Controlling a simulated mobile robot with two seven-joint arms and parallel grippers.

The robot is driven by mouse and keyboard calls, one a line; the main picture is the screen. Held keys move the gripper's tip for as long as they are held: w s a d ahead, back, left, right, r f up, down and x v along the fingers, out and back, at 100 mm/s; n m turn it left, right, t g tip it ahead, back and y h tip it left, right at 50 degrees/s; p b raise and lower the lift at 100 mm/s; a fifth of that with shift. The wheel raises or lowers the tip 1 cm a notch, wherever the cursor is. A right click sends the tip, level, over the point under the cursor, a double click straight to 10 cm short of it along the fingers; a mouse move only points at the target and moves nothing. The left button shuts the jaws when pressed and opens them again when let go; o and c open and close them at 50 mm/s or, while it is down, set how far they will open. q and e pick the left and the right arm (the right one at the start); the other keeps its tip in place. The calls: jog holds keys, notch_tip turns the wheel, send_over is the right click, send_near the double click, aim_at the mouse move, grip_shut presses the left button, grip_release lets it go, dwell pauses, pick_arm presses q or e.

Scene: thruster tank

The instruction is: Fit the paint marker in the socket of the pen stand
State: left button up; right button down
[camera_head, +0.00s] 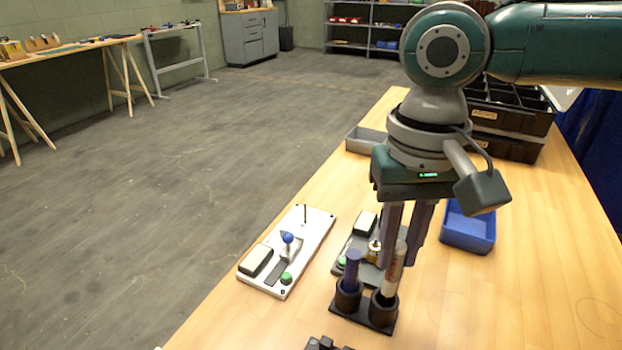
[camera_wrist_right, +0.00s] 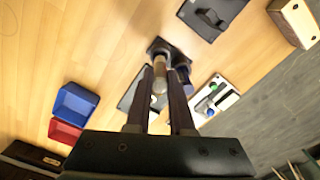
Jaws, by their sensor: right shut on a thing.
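The paint marker (camera_head: 392,272), white with red lettering and a brown-grey end on top, stands slightly tilted at the right socket of the pen stand (camera_head: 364,316). Its lower end meets the socket's mouth; how deep it sits I cannot tell. My right gripper (camera_head: 400,262) points down and is shut on the marker's upper part, which also shows between the fingers in the wrist view (camera_wrist_right: 159,82). The black stand also shows there (camera_wrist_right: 158,45). A dark blue-purple marker (camera_head: 351,270) stands in the left socket. My left gripper is not in view.
A dark panel (camera_head: 342,268) lies just behind the stand, and a white switch panel (camera_head: 289,250) lies to its left. A blue bin (camera_head: 468,230) is at the right. Black crates (camera_head: 510,115) stand at the back. The table's right front is clear.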

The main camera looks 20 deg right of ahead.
aim_at(388, 292)
jog(key=shift+f, duration=0.4)
jog(key=shift+f, duration=0.5)
jog(key=shift+f, duration=0.35)
dwell(0.4)
jog(key=shift+f, duration=0.35)
jog(key=shift+f, duration=0.15)
dwell(0.4)
jog(key=shift+f, duration=0.15)
